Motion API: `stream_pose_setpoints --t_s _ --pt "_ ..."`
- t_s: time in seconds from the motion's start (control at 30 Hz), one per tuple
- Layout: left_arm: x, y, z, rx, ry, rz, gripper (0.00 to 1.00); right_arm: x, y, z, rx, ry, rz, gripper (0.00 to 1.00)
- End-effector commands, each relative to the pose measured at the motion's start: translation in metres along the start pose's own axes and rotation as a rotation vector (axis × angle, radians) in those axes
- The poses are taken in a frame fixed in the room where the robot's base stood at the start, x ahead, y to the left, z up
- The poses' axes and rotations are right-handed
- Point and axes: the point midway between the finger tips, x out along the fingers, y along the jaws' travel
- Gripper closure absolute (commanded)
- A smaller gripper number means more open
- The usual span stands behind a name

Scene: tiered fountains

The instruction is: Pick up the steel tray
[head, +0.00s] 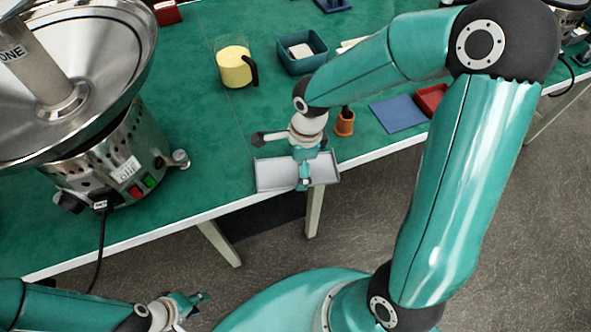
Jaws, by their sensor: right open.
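The steel tray (275,175) is a shallow light-grey rectangle at the front edge of the green table (215,150). My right gripper (304,182) is at the middle of the tray, pointing down, and covers part of it. It is open. The picture is too small to tell whether its fingers touch the tray. My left gripper (192,302) is low at the bottom left, in front of the table and well away from the tray. The state of its fingers is too small to tell.
A steel fountain (90,90) stands at the left with a cord (98,250). The table left of the tray is clear.

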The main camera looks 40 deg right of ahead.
Motion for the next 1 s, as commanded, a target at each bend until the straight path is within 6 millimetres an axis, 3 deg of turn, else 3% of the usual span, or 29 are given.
stream_pose_setpoints --t_s 0.07,0.57,1.0 --pt "0.0 0.0 0.0 0.0 0.0 0.0 0.65 -0.0002 -0.0001 0.0 0.0 0.0 0.0 0.18" --pt "0.0003 -0.0001 0.0 0.0 0.0 0.0 0.65 0.0011 0.0012 -0.0002 -0.001 0.001 0.004 1.0" --pt "0.0012 -0.0004 0.0 0.0 0.0 0.0 0.65 0.004 0.0035 -0.001 -0.002 0.005 0.012 1.0"
